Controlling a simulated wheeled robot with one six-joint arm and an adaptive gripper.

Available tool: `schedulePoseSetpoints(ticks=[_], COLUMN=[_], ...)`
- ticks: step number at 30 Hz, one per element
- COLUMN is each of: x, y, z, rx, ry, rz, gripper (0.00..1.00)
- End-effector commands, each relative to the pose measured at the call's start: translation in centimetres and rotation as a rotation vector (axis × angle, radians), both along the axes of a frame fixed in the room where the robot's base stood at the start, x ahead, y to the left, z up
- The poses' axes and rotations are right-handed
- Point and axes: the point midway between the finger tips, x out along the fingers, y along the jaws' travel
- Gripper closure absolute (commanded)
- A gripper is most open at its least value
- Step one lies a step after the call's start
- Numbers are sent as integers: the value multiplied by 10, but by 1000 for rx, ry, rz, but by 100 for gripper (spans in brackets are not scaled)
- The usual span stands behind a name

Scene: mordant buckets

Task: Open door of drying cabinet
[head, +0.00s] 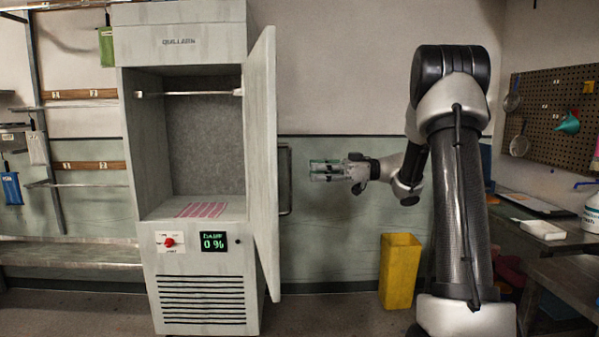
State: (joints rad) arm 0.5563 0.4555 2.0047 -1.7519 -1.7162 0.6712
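The drying cabinet (205,290) is a tall pale grey unit marked QUILLAON. Its door (263,165) stands swung open on the right side, seen nearly edge-on, and the inside is exposed. A bar handle (288,180) sits on the outer face of the door. My gripper (318,170) is to the right of the handle, pointing left toward it, with a gap of wall visible between them. Its fingers appear apart with nothing between them. Inside the cabinet are a hanging rail (188,93) and a pink striped cloth or sheet (203,210) on the floor.
A yellow bin (400,270) stands on the floor near my arm. A workbench (545,235) is at the right, shelves (70,250) at the left. The floor between door and bin is clear.

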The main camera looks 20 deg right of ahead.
Motion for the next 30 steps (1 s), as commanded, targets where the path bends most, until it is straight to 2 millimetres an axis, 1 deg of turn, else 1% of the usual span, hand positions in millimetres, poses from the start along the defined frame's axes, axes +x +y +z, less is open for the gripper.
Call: schedulePoseSetpoints(ticks=[1, 3, 7, 24, 26, 27, 29, 30], x=[-3, -6, -9, -9, -2, 6, 26, 42], y=[-9, -18, -27, -29, -32, -36, -51, -66], z=[-1, 0, -1, -2, -10, -18, -33, -46], rx=[0, 1, 0, -10, -53, -93, -169, -227], ry=[1, 1, 1, -14, -24, -34, -47, -48], rz=[-2, -1, 0, -3, -32, -73, -174, -264], gripper=[65, 65, 65, 65, 65, 65, 65, 65])
